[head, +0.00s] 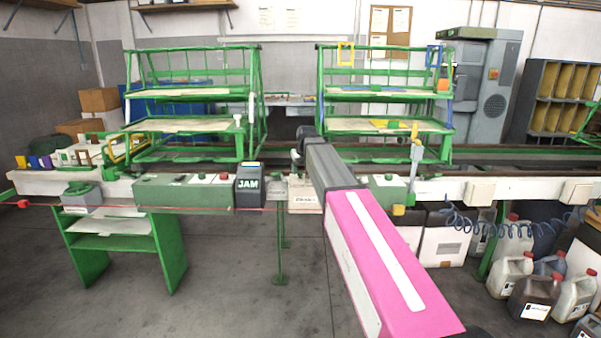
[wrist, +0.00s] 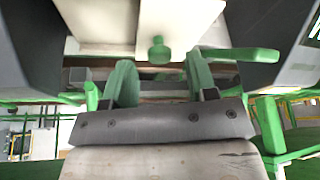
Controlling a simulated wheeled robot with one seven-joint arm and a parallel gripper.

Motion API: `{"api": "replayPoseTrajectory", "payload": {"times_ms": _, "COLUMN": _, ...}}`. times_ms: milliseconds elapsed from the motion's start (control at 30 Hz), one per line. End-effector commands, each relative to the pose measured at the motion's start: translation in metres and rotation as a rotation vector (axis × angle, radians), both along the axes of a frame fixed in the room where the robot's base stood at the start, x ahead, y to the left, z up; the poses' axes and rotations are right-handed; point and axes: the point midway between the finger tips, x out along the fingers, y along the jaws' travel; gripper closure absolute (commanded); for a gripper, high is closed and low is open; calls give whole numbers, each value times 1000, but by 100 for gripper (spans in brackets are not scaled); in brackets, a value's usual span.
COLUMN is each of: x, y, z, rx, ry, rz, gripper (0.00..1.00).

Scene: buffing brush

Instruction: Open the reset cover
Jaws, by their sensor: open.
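A pale beige panel (head: 304,199) with a blurred label sits on the front rail, right of the dark JAM box (head: 249,186); I take it to be the reset cover. In the wrist view a pale panel (wrist: 100,20) with a small green knob (wrist: 158,50) fills the top middle. My gripper (wrist: 157,62) is open, its two green fingers on either side of the knob and apart from it. Nothing is between the fingers except the view of the knob. I cannot tell the depth gap to it. In the head view my arm hides the fingertips.
Green control boxes (head: 183,192) (head: 386,190) stand on the rail on both sides. A grey and yellow post (head: 415,165) rises at the right. Green racks (head: 190,125) stand behind. Several jugs (head: 510,275) stand on the floor at the right.

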Motion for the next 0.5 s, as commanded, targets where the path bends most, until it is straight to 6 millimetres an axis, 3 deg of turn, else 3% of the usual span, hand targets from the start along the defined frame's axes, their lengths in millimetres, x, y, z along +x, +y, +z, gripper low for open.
{"api": "replayPoseTrajectory", "payload": {"times_ms": 200, "x": 5, "y": 2, "z": -13, "rx": 0, "ry": -1, "rz": 0, "gripper": 48}}
{"api": "replayPoseTrajectory", "payload": {"times_ms": 500, "x": 6, "y": 2, "z": -14, "rx": 0, "ry": -1, "rz": 0, "gripper": 51}}
